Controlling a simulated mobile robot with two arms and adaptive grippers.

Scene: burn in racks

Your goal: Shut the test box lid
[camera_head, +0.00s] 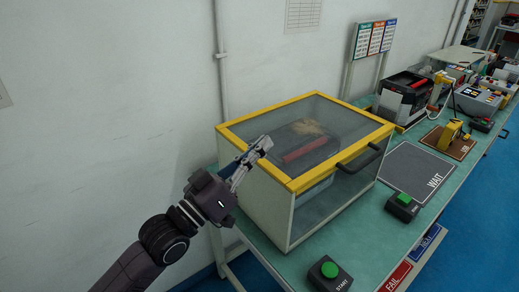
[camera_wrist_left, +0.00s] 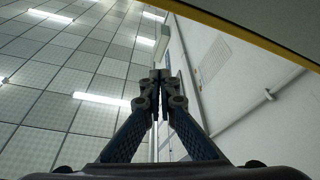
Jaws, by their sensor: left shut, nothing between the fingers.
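The test box (camera_head: 265,213) stands on the green bench, with pale sides and a clear front. Its lid (camera_head: 345,120) has a yellow frame, a see-through panel and a dark handle (camera_head: 361,159) at the front. The lid lies down over the box; I see no clear gap under it. My left gripper (camera_head: 264,143) is shut and empty, its fingertips at the lid's left edge; I cannot tell whether they touch. In the left wrist view its fingers (camera_wrist_left: 160,78) are together, with a yellow edge (camera_wrist_left: 245,32) above. A dark unit with a red bar (camera_head: 305,150) shows inside the box.
Green buttons (camera_head: 330,270) and (camera_head: 403,199) stand on the bench in front and to the right. A grey WAIT mat (camera_head: 412,168) is empty. A black and red machine (camera_head: 402,98) stands farther back. A pipe (camera_head: 221,60) runs up the wall behind.

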